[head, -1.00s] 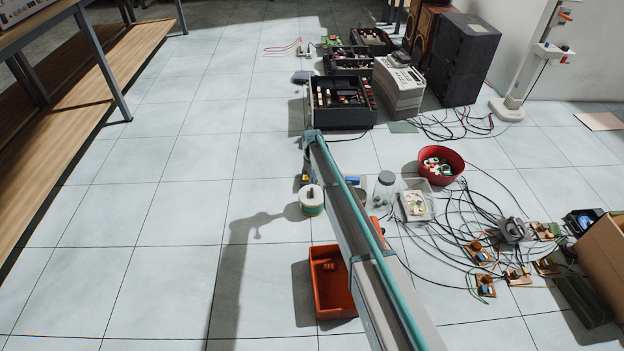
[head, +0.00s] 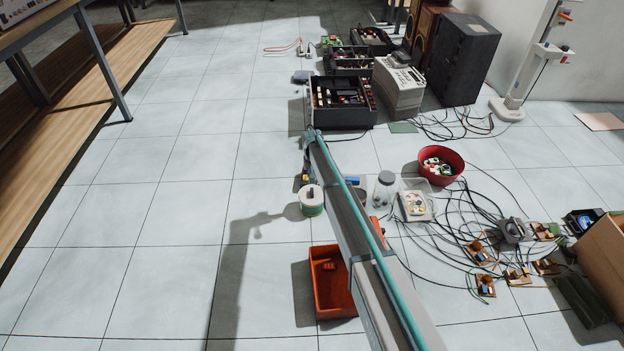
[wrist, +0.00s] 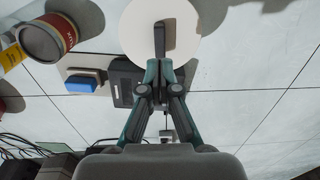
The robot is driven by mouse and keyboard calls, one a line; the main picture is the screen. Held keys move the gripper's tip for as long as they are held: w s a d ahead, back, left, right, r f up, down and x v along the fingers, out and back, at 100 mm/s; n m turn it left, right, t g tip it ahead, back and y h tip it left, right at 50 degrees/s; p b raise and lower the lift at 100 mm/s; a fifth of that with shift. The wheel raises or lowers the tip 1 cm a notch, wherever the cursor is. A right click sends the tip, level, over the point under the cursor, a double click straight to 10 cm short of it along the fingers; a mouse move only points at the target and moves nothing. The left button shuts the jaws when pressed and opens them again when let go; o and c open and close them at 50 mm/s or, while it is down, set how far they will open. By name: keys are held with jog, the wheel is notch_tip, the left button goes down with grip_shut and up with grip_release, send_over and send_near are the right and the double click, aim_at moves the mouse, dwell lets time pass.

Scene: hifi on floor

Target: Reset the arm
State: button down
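My gripper (wrist: 159,72) shows in the wrist view with its two teal-tipped fingers drawn together. I see nothing clearly held between them.
An orange bin (head: 328,283) lies close to my arm. A jar (head: 384,188), a red bowl (head: 441,163) and tangled cables with small boards stand right. Black open cases (head: 342,115) are behind. A wooden shelf (head: 75,128) edges the left; the floor between is clear.

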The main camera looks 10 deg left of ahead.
aim_at(312, 191)
jog(key=shift+f, duration=0.25)
jog(key=shift+f, duration=0.35)
jog(key=shift+f, duration=1.35)
jog(key=shift+f, duration=0.35)
jog(key=shift+f, duration=0.65)
jog(key=shift+r, duration=0.1)
jog(key=shift+r+p, duration=2.05)
jog(key=shift+r, duration=1.4)
